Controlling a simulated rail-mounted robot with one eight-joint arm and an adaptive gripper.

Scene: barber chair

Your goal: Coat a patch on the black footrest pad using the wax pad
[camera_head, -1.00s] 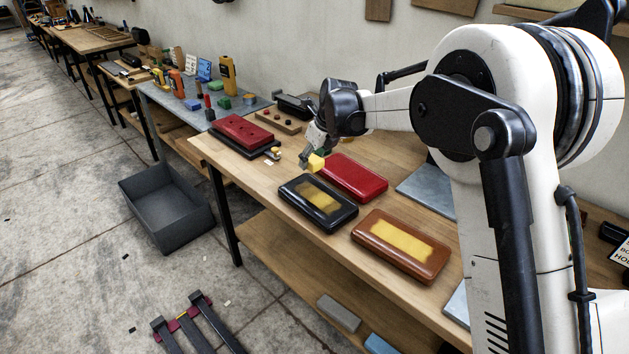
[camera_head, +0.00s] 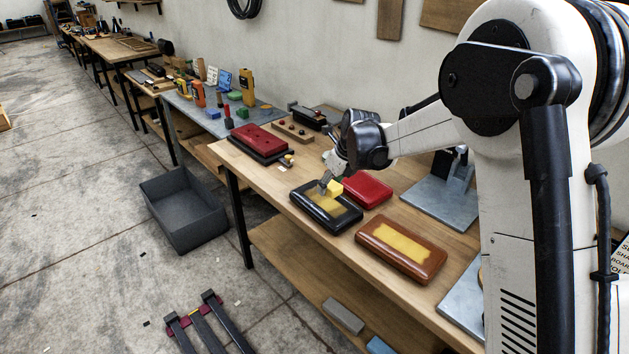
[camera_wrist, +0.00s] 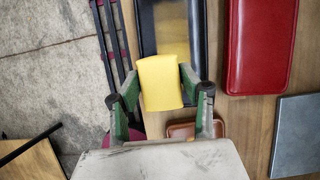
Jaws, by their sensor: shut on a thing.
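The black footrest pad (camera_head: 339,228) lies on the wooden bench with a yellow patch (camera_head: 324,205) along its middle. My gripper (camera_head: 327,187) is shut on the yellow wax pad (camera_head: 335,188), at the back side of the black pad. In the wrist view, the wax pad (camera_wrist: 166,82) sits between the two green-sided fingers of my gripper (camera_wrist: 158,78). There it covers part of the black pad (camera_wrist: 148,25). I cannot tell whether the wax pad touches the black pad's surface.
A brown pad (camera_head: 381,256) with a yellow patch lies to the right, and a red pad (camera_head: 368,190) lies behind. A dark red pad (camera_head: 259,138) is farther left. A grey metal plate (camera_head: 440,203) lies at right. A grey bin (camera_head: 183,210) stands on the floor.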

